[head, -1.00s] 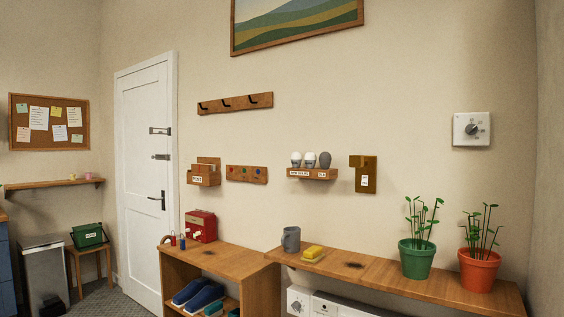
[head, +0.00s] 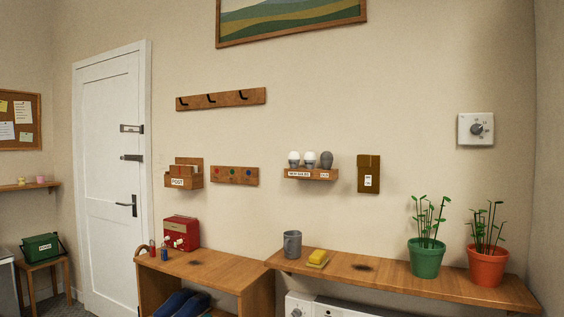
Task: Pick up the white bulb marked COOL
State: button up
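Two white bulbs, a left one (head: 294,158) and a middle one (head: 310,159), stand upright in a small wooden wall rack (head: 322,175). A dark grey bulb (head: 327,160) stands at the right end of the same rack. The rack's left label seems to read NEW BULBS and the right one OLD. Any COOL marking on a bulb is too small to read from here, so I cannot tell which white bulb carries it. My gripper does not show in the head view.
A brown box (head: 368,174) hangs right of the rack. A lower bench (head: 215,267) stands left.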

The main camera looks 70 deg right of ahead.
aim_at(294, 157)
jog(key=z, duration=0.15)
jog(key=i, duration=0.75)
jog(key=z, duration=0.85)
jog(key=i, duration=0.8)
jog(key=z, duration=0.5)
